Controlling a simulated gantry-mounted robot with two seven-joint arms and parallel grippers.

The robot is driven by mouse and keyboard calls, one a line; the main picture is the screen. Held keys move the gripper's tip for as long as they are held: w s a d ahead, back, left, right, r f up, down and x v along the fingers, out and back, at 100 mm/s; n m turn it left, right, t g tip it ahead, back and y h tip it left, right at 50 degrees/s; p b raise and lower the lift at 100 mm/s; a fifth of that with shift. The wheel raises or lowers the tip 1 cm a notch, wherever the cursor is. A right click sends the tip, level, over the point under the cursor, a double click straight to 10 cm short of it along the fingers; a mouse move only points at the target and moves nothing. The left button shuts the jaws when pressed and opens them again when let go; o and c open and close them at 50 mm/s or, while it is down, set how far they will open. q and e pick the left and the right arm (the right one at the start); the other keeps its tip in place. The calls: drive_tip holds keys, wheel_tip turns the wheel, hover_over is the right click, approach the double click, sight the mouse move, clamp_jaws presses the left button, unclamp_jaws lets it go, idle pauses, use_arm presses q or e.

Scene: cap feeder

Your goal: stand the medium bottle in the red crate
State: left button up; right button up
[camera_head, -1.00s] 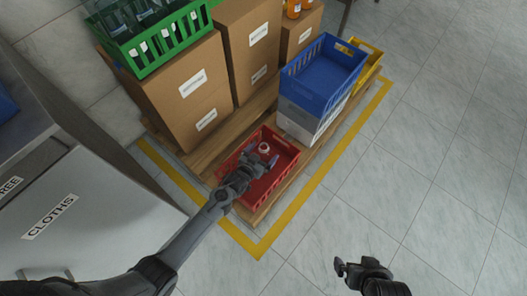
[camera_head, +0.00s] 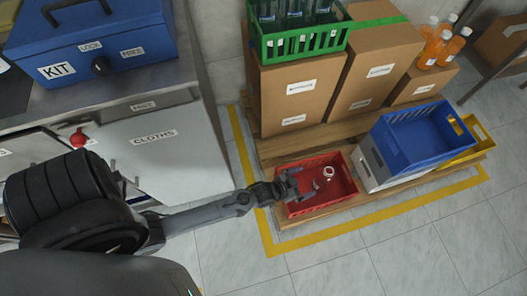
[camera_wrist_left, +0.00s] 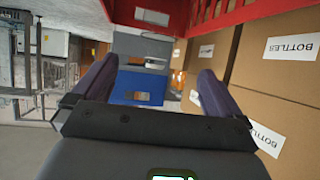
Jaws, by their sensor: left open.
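The red crate (camera_head: 342,200) sits on the pallet's front left part. Inside it is a small white, ring-like item (camera_head: 328,172) with a pale part below; it may be the top of a bottle, but I cannot tell its size. My left gripper (camera_head: 296,184) is open at the crate's left side, over its inside, apart from the white item as far as I can see. In the left wrist view the open fingers (camera_wrist_left: 158,90) have nothing between them, and the red crate (camera_wrist_left: 240,14) shows along the top edge. My right gripper is out of view.
A blue crate (camera_head: 410,155) on a grey one stands right of the red crate, with a yellow crate (camera_head: 482,148) beyond. Cartons (camera_head: 300,95) rise behind, bearing a green bottle crate (camera_head: 300,42) and orange bottles (camera_head: 440,45). The floor (camera_head: 380,270) in front is clear.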

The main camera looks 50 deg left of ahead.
use_arm(q)
drive_tip(key=s+a+r+g+y, duration=0.2)
drive_tip(key=s+r+g, duration=0.6)
drive_tip(key=s+r, duration=0.9)
drive_tip(key=shift+s+a+r+g, duration=0.15)
drive_tip(key=shift+s+a+g, duration=0.15)
drive_tip(key=shift+s+a, duration=0.65)
wheel_tip(320, 180, up, 65)
drive_tip(key=p, duration=6.5)
drive_tip(key=shift+r, duration=0.15)
